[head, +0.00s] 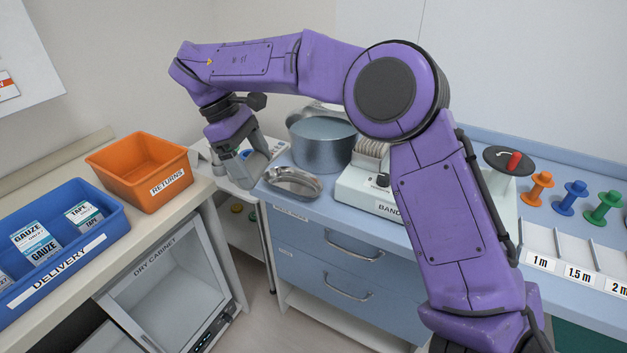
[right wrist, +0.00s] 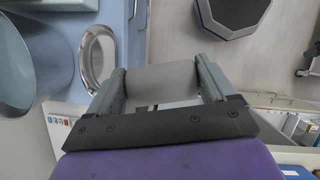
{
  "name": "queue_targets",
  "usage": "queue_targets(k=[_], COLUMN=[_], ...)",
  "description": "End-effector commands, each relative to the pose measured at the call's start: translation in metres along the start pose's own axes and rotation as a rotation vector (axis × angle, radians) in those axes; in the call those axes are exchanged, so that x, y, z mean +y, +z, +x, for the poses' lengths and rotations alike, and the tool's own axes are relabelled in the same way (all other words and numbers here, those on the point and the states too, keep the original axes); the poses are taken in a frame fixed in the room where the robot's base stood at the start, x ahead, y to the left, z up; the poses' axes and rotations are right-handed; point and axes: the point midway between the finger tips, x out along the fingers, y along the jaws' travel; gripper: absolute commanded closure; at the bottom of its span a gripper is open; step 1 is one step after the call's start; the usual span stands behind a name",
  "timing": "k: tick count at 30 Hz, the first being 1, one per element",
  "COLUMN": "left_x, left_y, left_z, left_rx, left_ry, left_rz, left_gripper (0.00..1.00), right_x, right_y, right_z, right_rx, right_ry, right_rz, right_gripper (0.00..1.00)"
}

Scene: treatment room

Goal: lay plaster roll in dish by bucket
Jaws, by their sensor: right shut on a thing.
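My right gripper (head: 250,170) reaches down from the upper left arm section, just left of the metal dish (head: 290,184). In the right wrist view its fingers (right wrist: 160,85) are shut on a pale grey-white plaster roll (right wrist: 160,77), held crosswise between them. In the head view the roll is mostly hidden by the fingers. The shiny oval dish, also in the right wrist view (right wrist: 97,58), looks empty and sits at the left end of the blue counter. The grey metal bucket (head: 322,150) stands just behind it. My left gripper is not in view.
A bandage dispenser (head: 362,190) stands right of the dish. Coloured spools (head: 575,196) and length-marked slots lie farther right. At left are an orange returns bin (head: 145,165) and a blue delivery tray (head: 75,262) with boxes. A gap separates the left table and counter.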

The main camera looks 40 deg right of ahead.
Motion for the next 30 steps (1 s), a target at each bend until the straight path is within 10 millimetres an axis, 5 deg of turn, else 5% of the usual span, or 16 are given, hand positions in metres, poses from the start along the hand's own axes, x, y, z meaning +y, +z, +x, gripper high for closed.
queue_targets(k=[1, 3, 10, 15, 20, 27, 30], left_x=[0.003, 0.006, 0.012, 0.013, 0.013, 0.012, 0.012], left_y=[0.016, 0.028, 0.057, 0.061, 0.059, 0.053, 0.053], left_z=[0.038, 0.068, 0.138, 0.148, 0.145, 0.130, 0.131], left_rx=[0.000, 0.000, 0.000, 0.000, 0.001, 0.001, 0.001], left_ry=[-0.001, -0.001, 0.000, 0.000, 0.000, 0.000, 0.000], left_rz=[0.000, 0.000, 0.000, 0.000, 0.000, 0.000, 0.000], left_gripper=[0.72, 0.72, 0.72, 0.72, 0.72, 0.72, 0.72], right_x=[0.009, 0.021, 0.046, 0.051, 0.065, 0.121, 0.137], right_y=[0.004, 0.023, 0.082, 0.100, 0.091, 0.040, 0.019], right_z=[0.024, 0.035, 0.060, 0.060, 0.058, 0.069, 0.088], right_rx=[0.006, 0.010, 0.015, 0.006, -0.008, 0.003, 0.003], right_ry=[0.053, 0.146, 0.424, 0.504, 0.510, 0.506, 0.506], right_rz=[-0.113, -0.333, -0.989, -1.193, -1.218, -1.216, -1.218], right_gripper=[0.49, 0.49, 0.49, 0.49, 0.49, 0.49, 0.49])
